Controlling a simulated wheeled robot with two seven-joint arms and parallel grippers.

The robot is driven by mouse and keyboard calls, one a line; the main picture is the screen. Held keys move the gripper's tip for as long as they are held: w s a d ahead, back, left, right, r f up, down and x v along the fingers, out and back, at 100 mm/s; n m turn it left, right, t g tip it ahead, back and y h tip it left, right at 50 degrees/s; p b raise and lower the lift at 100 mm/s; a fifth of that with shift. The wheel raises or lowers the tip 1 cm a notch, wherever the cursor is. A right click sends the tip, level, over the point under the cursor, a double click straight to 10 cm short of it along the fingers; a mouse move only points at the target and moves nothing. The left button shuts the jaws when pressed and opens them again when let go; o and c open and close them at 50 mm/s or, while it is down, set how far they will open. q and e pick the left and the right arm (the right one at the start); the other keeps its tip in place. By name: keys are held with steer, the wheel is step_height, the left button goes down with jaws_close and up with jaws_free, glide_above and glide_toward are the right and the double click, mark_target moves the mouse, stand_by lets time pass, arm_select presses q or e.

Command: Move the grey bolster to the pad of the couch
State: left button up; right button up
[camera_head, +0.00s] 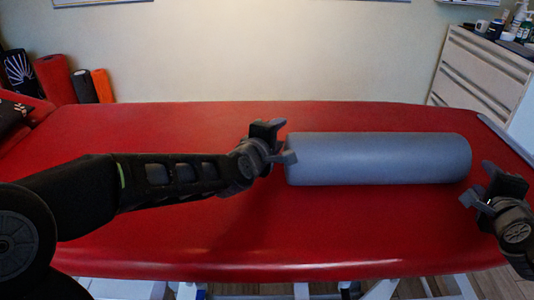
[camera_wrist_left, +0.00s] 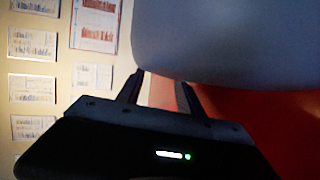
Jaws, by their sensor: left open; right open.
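The grey bolster (camera_head: 380,158) lies lengthwise on the red pad of the couch (camera_head: 225,245), towards its right half. My left gripper (camera_head: 279,143) is open at the bolster's left end, very close to it; I cannot tell if they touch. In the left wrist view the bolster (camera_wrist_left: 235,45) fills the upper right, just beyond the open fingers (camera_wrist_left: 158,90), with the red pad (camera_wrist_left: 255,125) below it. My right gripper (camera_head: 488,190) is open beside the bolster's right end, apart from it or nearly so. Nothing is between either gripper's fingers.
A white drawer unit (camera_head: 482,70) with bottles on top stands behind the couch at right. Red, black and orange rolls (camera_head: 80,82) stand at the back left. The pad is bare in front of the bolster and to its left.

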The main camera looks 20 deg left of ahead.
arm_select(q)
steer(key=v, duration=1)
steer(key=shift+s, duration=0.4)
arm_select(e)
steer(key=v, duration=1.2)
